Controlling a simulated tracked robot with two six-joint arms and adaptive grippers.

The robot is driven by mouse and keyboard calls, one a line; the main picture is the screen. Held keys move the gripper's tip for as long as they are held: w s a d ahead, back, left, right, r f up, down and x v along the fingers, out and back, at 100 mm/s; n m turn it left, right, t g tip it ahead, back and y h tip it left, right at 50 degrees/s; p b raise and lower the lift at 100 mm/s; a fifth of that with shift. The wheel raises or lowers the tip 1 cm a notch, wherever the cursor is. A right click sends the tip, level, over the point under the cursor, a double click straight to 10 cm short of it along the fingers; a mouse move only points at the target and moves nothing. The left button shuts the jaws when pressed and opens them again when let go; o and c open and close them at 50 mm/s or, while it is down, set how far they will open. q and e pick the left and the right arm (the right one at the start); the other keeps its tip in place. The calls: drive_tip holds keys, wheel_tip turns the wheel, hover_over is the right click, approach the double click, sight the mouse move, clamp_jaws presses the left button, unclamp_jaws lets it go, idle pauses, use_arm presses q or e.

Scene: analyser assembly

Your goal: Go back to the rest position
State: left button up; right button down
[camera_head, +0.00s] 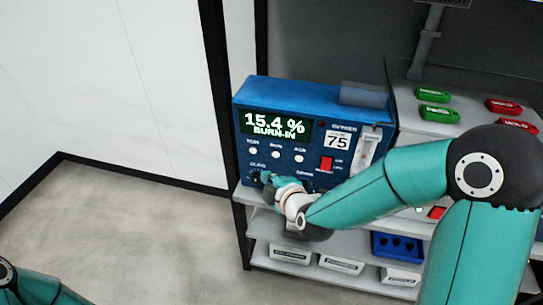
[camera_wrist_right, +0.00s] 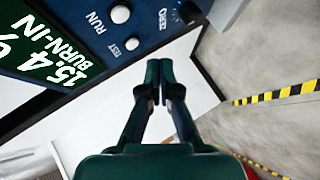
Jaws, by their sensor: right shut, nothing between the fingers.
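The blue oxygen analyser (camera_head: 300,175) stands on the shelf, its display (camera_head: 275,123) reading "15.4 %" and "BURN-IN". My right gripper (camera_head: 266,178) is in front of the panel's lower left, by the ZERO label, and partly covers that area. In the right wrist view its fingertips (camera_wrist_right: 159,70) meet with nothing between them. The dark knob (camera_wrist_right: 190,11) by the ZERO label lies beyond the fingertips, apart from them in the picture. Part of my left arm shows at the lower left corner of the head view, but its gripper does not.
Green labelled blocks (camera_head: 438,113) and red ones (camera_head: 504,106) lie on the grey surface at right. White bins (camera_head: 290,253) and a blue holder (camera_head: 397,246) stand on the lower shelf. The floor (camera_head: 130,235) at left is clear. Yellow-black tape (camera_wrist_right: 282,92) marks the floor.

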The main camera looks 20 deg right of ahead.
idle(0.4)
drive_tip(key=s+f+m+g, duration=0.1)
drive_tip(key=s+f+g, duration=0.25)
drive_tip(key=f, duration=0.55)
drive_tip(key=s+f+m+g, duration=0.15)
drive_tip(key=s+f, duration=0.25)
drive_tip(key=f, duration=0.5)
drive_tip(key=s+a+f+m+g+y, duration=0.1)
drive_tip(key=s+a+f+m+g, duration=0.1)
drive_tip(key=s+f+m, duration=0.3)
drive_tip(key=s+a+f+m+g+y, duration=0.1)
drive_tip(key=s+f+m+g, duration=0.4)
drive_tip(key=s+m, duration=0.5)
drive_tip(key=shift+s+a+f+y, duration=0.3)
drive_tip(key=shift+s+a+f, duration=0.15)
drive_tip(key=shift+s+a, duration=0.45)
drive_tip(key=shift+s+d, duration=0.1)
drive_tip(key=shift+d, duration=0.1)
